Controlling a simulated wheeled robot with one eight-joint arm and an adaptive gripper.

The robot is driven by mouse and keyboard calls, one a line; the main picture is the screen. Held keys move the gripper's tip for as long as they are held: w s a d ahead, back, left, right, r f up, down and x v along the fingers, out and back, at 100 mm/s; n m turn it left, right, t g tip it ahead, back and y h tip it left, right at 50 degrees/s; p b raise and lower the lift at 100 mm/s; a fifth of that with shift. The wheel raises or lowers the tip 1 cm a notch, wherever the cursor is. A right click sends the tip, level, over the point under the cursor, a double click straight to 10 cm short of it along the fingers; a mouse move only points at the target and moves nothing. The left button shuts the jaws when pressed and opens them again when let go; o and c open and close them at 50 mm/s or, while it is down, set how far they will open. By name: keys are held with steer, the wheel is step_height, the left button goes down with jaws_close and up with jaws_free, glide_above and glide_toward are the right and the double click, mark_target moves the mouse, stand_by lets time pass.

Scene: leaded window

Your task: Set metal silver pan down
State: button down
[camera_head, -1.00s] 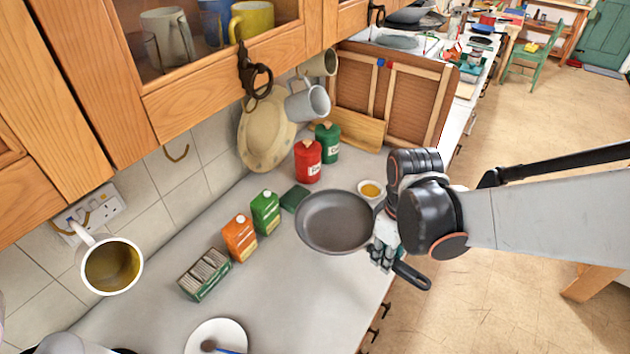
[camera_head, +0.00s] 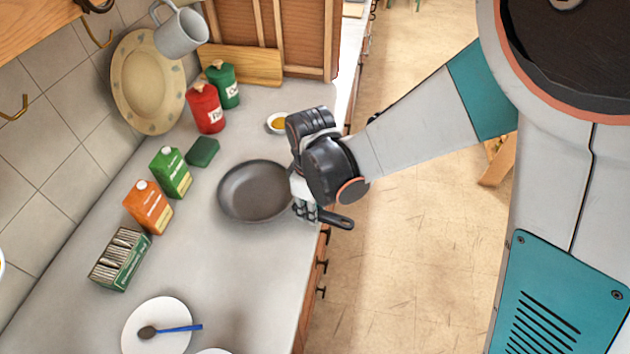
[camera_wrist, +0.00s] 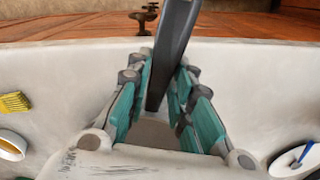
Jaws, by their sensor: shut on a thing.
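The metal pan (camera_head: 255,191), dark grey and round, is level over the worktop near its front edge. I cannot tell whether its base touches the surface or hovers just above. My gripper (camera_head: 305,211) is shut on the pan's black handle at the right side of the pan. The handle end (camera_head: 337,220) sticks out past the fingers, beyond the counter edge. In the wrist view the handle (camera_wrist: 172,50) runs between the teal finger pads of my gripper (camera_wrist: 163,82).
A green sponge (camera_head: 202,152), green carton (camera_head: 171,174) and orange carton (camera_head: 149,208) stand left of the pan. A small bowl (camera_head: 278,123) and red canister (camera_head: 206,108) are behind. A white plate (camera_head: 158,326) lies in front. Worktop between plate and pan is clear.

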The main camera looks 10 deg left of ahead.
steer(key=shift+f, duration=0.25)
steer(key=c, duration=1.4)
jaws_free()
steer(key=shift+c, duration=0.2)
step_height(320, 180, up, 12)
steer(key=p, duration=0.8)
